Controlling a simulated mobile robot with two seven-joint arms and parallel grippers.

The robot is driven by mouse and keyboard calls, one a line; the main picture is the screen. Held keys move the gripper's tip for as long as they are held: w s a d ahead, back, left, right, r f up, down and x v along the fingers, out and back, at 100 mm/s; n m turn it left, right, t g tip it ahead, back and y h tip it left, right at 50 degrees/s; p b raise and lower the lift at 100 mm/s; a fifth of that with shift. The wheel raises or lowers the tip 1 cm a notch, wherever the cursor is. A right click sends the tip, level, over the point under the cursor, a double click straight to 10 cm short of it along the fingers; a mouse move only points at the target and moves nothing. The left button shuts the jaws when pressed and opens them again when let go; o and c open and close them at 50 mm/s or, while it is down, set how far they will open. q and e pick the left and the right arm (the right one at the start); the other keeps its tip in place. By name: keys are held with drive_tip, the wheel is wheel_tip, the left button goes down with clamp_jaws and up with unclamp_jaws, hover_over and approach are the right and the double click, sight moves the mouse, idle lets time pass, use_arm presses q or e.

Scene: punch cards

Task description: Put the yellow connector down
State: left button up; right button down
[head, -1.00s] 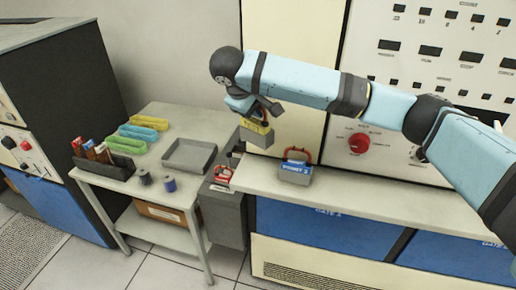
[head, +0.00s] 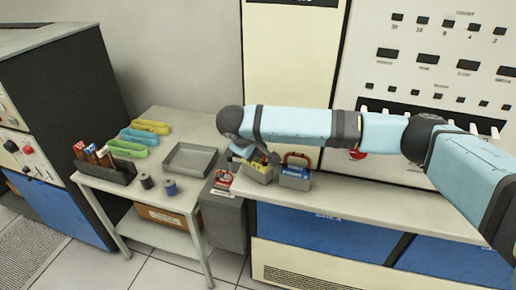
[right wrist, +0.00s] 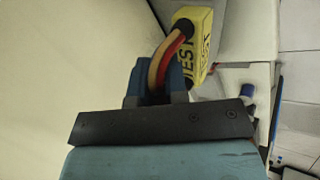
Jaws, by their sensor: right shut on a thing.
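The yellow connector (head: 258,174) is a block with a grey lower body, at the left end of the cream ledge in the head view. The right wrist view shows its yellow face (right wrist: 205,42) with dark lettering and its curved handle. My right gripper (head: 262,158) is shut on the handle from above and partly hides the block. The connector is at about ledge height; whether its underside touches the ledge cannot be told. My left gripper is not in view.
A blue connector (head: 295,173) with a red handle stands just right of the yellow one. The ledge (head: 370,201) is clear further right. A side table at left holds a grey tray (head: 190,160), spools and coloured holders. A red-and-white item (head: 223,180) lies left of the ledge.

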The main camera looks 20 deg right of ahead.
drive_tip(key=c, duration=1.1)
unclamp_jaws()
drive_tip(key=shift+f, duration=0.1)
drive_tip(key=shift+c, duration=0.2)
drive_tip(key=v, duration=1.1)
drive_tip(key=s+a+f+y, duration=0.4)
drive_tip(key=f, duration=0.3)
drive_tip(key=s+a+f+t+y, duration=0.1)
drive_tip(key=s+a+f+y, duration=0.35)
drive_tip(key=f, duration=0.35)
drive_tip(key=s+a+f+y, duration=0.3)
drive_tip(key=s+a+f, duration=0.1)
drive_tip(key=f, duration=0.3)
drive_tip(key=s+d+f+m+t+h, duration=0.1)
drive_tip(key=s+d+f+t, duration=0.2)
drive_tip(key=s+d+f, duration=0.3)
drive_tip(key=s+d+f+m+t+h, duration=0.1)
drive_tip(key=s+d+f+m+t, duration=0.1)
drive_tip(key=s+d+f, duration=0.5)
drive_tip(key=s+d+t, duration=0.1)
drive_tip(key=s+d, duration=0.3)
drive_tip(key=s, duration=0.1)
drive_tip(key=shift+s+d, duration=0.3)
drive_tip(key=shift+s, duration=0.05)
